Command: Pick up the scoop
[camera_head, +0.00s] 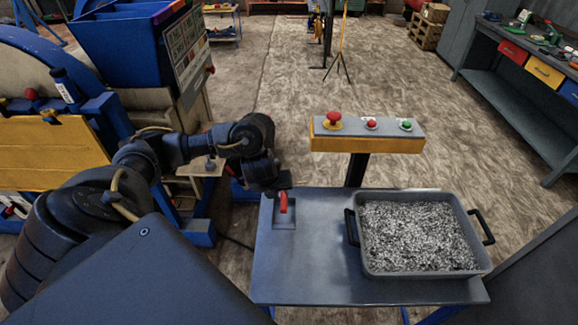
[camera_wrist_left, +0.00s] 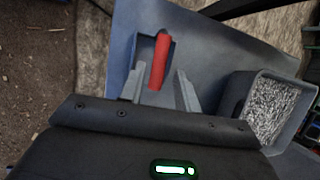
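My left gripper (camera_head: 279,184) is right by the handle at the table's far left corner. In the left wrist view its two grey fingers (camera_wrist_left: 160,82) are apart, with the handle's lower end showing between them. No grip on it shows. My right gripper is not in view.
A grey bin (camera_head: 368,262) full of grey gravel stands on the table's right half; it also shows in the left wrist view (camera_wrist_left: 239,112). Behind the table is a button panel (camera_head: 368,145) on a post. The blue and yellow crusher (camera_head: 50,150) is at the left. The table's middle is clear.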

